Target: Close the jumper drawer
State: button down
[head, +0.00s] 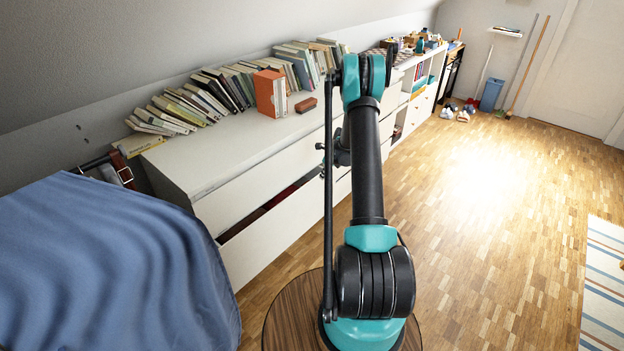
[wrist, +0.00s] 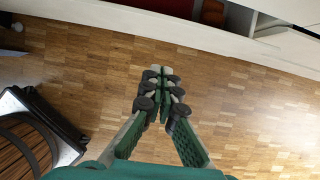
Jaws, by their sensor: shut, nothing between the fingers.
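The open drawer (head: 280,234) is in the white dresser in the head view, pulled out below a closed upper drawer (head: 262,181). Dark and reddish cloth (head: 268,205) shows in the gap along its top. In the wrist view the drawer's white front edge (wrist: 150,22) runs across the top, with red cloth (wrist: 213,12) behind it. My gripper (wrist: 161,72) is shut and empty, over the wooden floor, apart from the drawer front in the picture. In the head view my arm hides part of the dresser, and the gripper's fingers cannot be made out.
Books (head: 215,92) and an orange box (head: 270,93) stand on the dresser top. A bed with a blue cover (head: 110,265) is close at the left. The wooden floor (head: 480,210) is clear at the right, up to a striped rug (head: 604,280).

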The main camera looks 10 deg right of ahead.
send_over(308, 189)
jog(key=s+d, duration=0.1)
jog(key=s, duration=0.1)
jog(key=shift+d+f, duration=0.2)
jog(key=shift+f, duration=4.4)
jog(key=shift+w+a, duration=0.1)
